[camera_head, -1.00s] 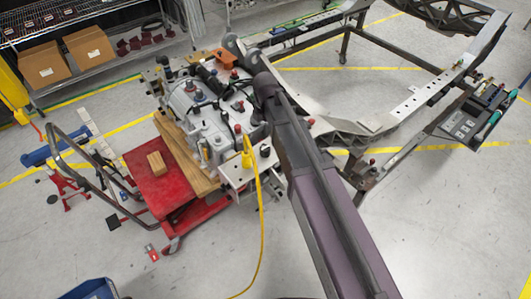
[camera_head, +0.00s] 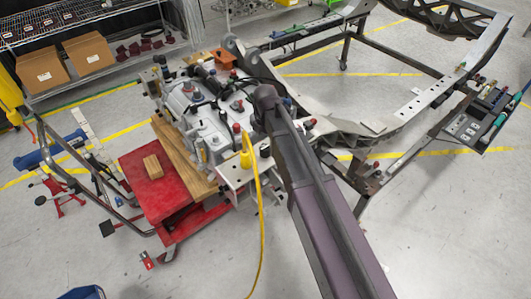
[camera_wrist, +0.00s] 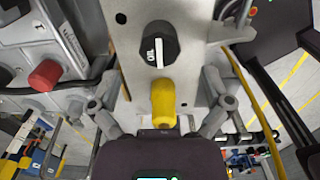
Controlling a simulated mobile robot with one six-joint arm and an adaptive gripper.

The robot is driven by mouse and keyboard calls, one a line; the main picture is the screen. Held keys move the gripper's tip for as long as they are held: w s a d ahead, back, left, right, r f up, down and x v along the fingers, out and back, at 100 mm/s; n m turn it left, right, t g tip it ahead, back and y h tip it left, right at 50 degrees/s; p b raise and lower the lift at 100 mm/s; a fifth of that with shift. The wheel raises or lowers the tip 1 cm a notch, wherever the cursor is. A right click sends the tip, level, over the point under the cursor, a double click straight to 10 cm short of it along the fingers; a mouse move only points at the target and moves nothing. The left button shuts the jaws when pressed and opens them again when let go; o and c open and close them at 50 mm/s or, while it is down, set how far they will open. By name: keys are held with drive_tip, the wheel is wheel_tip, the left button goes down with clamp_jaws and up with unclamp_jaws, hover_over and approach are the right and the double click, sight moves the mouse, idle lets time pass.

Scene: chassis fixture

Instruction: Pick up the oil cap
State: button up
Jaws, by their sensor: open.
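The oil cap (camera_wrist: 159,47) is a round black cap with a white "OIL" marking and a pale raised bar. It sits on a light grey plate, ahead of my gripper in the wrist view. In the head view a small black cap (camera_head: 265,151) on the pale plate beside the engine seems to be the same one. My gripper (camera_wrist: 163,88) is open, its two fingers spread left and right, with no object held. A yellow handle (camera_wrist: 163,103) shows between the fingers, nearer than the cap. In the head view my arm hides the gripper.
A red knob (camera_wrist: 45,75) stands left of the plate in the wrist view. The engine (camera_head: 205,120) rests on wood over a red cart (camera_head: 150,195). A yellow hose (camera_head: 262,230) hangs from the plate to the floor. The chassis frame (camera_head: 410,105) lies right.

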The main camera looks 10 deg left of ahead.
sight(264, 147)
idle(0.4)
drive_tip(key=shift+s+a+f+b, duration=0.1)
drive_tip(key=shift+s+f+b, duration=0.05)
drive_tip(key=shift+f+b, duration=2.45)
drive_tip(key=c, duration=1)
